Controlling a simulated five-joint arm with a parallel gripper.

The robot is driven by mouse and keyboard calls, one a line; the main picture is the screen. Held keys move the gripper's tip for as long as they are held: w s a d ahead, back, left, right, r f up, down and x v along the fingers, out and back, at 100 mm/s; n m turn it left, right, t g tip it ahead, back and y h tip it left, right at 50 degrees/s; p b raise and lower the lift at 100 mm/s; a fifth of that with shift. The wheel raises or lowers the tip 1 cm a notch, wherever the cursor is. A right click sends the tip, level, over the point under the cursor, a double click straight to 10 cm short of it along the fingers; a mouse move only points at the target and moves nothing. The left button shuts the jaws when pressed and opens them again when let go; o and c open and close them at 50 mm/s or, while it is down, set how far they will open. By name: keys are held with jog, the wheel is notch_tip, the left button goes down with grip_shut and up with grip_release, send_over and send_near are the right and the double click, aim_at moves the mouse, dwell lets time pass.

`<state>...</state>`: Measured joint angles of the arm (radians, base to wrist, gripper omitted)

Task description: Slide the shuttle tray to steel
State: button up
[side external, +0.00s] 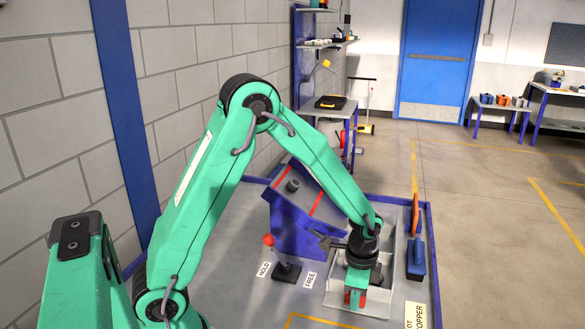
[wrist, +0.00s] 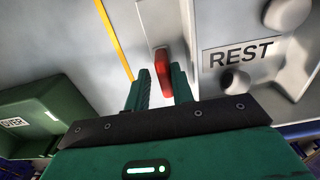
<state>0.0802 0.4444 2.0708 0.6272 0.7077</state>
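A pale grey, walled tray structure (side external: 338,297), which may hold or be the shuttle tray, stands under my gripper in the side view. In the wrist view a red handle (wrist: 162,70) sticks out beside a grey wall labelled REST (wrist: 241,55). My gripper (wrist: 161,82) points at this handle, with its two green fingers apart. The handle shows between the fingers, nearer the right one, with a gap on the left. In the side view my gripper (side external: 356,298) is low over the tray's front, with red showing at its fingers. I cannot tell which part is marked steel.
A red-knobbed lever (side external: 269,241) stands left of the tray, near HOLD and FREE labels. A blue stand with a sloped grey top (side external: 318,196) is behind. A blue block (side external: 416,259) and an orange piece (side external: 415,215) are at right. A green bin (wrist: 45,115) shows in the wrist view.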

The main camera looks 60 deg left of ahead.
jog(key=shift+a, duration=0.1)
dwell(0.3)
jog(key=shift+r, duration=3.85)
jog(key=shift+r, duration=0.15)
jog(key=s+a+r+n+t, duration=0.3)
jog(key=s+r+n+t, duration=0.2)
jog(key=s+r+n, duration=0.4)
jog(key=s+r, duration=0.5)
jog(key=s, duration=0.3)
jog(key=shift+r+t, duration=0.2)
jog(key=shift+t, duration=0.1)
